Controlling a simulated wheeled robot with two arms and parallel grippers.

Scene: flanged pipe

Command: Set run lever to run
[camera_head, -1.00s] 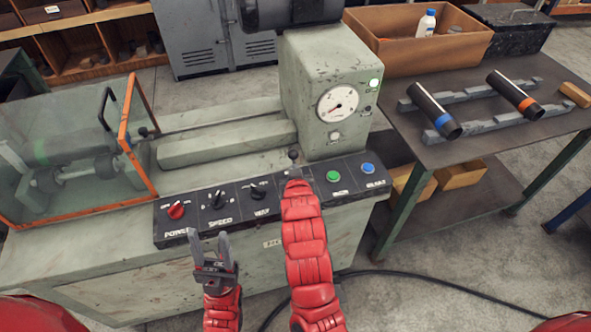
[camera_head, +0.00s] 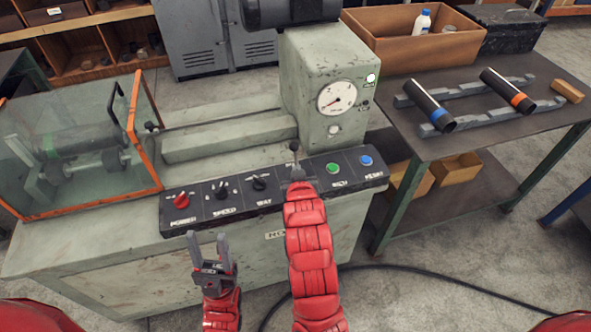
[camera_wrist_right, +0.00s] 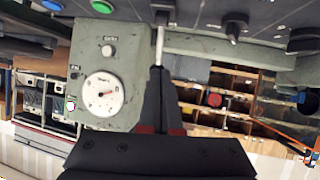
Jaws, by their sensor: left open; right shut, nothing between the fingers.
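The run lever (camera_head: 295,158) is a thin upright stem with a dark ball knob on the machine's black control panel (camera_head: 229,201). It stands between the rotary knobs and the green button. My right gripper (camera_head: 298,186) is shut and empty, just in front of the lever's lower stem, partly hiding its base. In the right wrist view the shut fingertips (camera_wrist_right: 158,68) line up with the lever's pale stem (camera_wrist_right: 159,45); I cannot tell whether they touch. My left gripper (camera_head: 208,250) is open and empty, in front of the panel's left part.
The panel has a red power knob (camera_head: 181,201), black knobs, a green button (camera_head: 333,168) and a blue button (camera_head: 366,160). A gauge (camera_head: 337,98) and a lit lamp (camera_head: 371,78) sit on the headstock. An orange-framed guard (camera_head: 137,135) stands left, a pipe table (camera_head: 440,150) right.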

